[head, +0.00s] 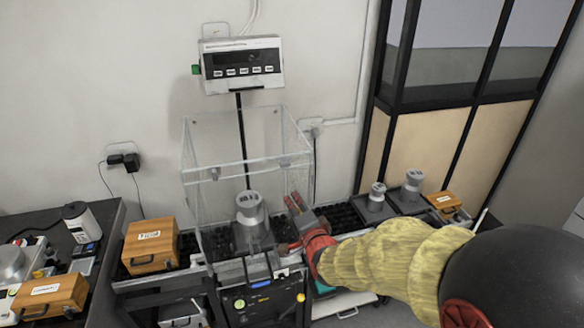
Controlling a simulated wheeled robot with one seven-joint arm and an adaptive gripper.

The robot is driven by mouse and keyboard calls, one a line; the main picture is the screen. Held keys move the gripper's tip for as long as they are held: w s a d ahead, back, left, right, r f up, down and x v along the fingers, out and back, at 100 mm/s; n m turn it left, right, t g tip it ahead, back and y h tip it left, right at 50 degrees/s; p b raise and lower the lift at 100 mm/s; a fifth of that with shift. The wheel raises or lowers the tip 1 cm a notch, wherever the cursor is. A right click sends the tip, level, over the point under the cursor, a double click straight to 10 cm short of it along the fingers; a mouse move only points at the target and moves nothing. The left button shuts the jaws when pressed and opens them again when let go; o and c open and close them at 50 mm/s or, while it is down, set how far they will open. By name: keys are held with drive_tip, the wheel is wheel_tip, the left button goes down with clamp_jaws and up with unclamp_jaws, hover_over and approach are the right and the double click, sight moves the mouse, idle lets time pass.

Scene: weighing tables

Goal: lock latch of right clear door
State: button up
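A clear box (228,140) with transparent walls stands around a grey weight (250,208) on the scale. Small grey fittings show near the top of its front, one at the left (215,174) and one at the right (284,163). I cannot tell whether the right one is the latch, or whether it is locked. My gripper (287,224) is beside the lower right part of the clear box. Its red fingers are spread and look empty. I cannot tell whether they touch the clear wall.
A scale display (241,65) is above the box on a black pole. A wooden box (151,246) stands at the left, another (50,296) on the left table. Weights (377,192) and a wooden box (444,200) stand at the right. A black control panel (262,303) is in front.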

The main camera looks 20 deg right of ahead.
sight(286, 166)
wheel_tip(286, 166, up, 7)
drive_tip(key=w+m+t, duration=0.1)
drive_tip(key=m+t, duration=0.2)
drive_tip(key=shift+m, duration=0.4)
drive_tip(key=w, duration=0.8)
drive_tip(key=shift+a+r, duration=0.1)
drive_tip(key=shift+r, duration=0.1)
drive_tip(key=shift+s, duration=0.1)
drive_tip(key=shift+c, duration=0.5)
clamp_jaws()
